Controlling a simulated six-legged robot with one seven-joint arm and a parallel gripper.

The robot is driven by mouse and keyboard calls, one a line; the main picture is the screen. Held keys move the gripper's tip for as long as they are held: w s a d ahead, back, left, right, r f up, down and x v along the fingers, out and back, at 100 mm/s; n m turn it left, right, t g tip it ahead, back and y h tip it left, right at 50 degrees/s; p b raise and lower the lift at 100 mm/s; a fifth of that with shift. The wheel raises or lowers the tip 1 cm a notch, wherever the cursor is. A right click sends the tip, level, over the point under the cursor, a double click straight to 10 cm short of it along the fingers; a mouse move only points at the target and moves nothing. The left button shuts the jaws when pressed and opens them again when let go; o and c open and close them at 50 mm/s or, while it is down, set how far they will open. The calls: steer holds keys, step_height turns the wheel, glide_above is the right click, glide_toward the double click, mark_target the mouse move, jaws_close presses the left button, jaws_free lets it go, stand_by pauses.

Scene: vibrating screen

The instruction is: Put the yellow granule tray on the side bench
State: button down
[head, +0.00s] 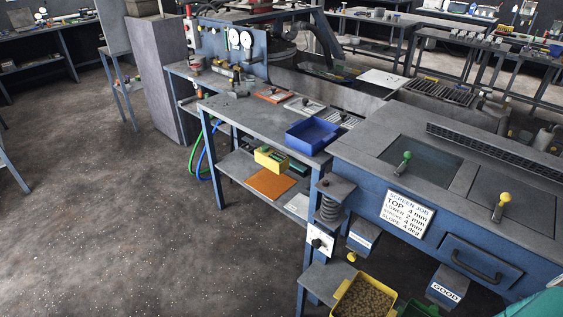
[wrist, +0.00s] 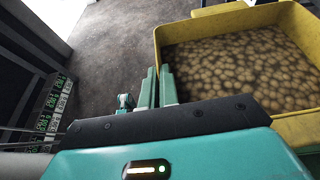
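The yellow granule tray (head: 340,299), full of tan granules, sits low at the bottom edge of the head view, under the screen machine. Its near part is cut off. In the wrist view the tray (wrist: 205,28) fills the right side. My gripper (wrist: 159,85) has its two teal fingers on either side of the tray's left wall, close against it, and appears shut on that wall. The gripper is not seen in the head view. The side bench (head: 243,118) is the grey-topped bench left of the screen machine.
A blue tray (head: 312,136) stands on the bench's right part, with small plates (head: 273,95) behind. The bench's front left top is clear. A small yellow bin (head: 272,159) is on its lower shelf. A green tray (head: 417,309) stands right of the granule tray. Floor at left is open.

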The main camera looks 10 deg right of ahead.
steer(key=w+a+r+n+g+y, duration=0.1)
steer(key=w+a+r, duration=0.6)
steer(key=w, duration=0.4)
steer(key=w+a+r+n+g+y, duration=0.1)
steer(key=w+a+r, duration=0.5)
steer(key=w, duration=0.6)
step_height(320, 180, up, 2)
steer(key=shift+a+r+n+g, duration=0.1)
steer(key=shift+a+n+g, duration=0.2)
steer(key=shift+a+n, duration=0.1)
steer(key=shift+w, duration=0.1)
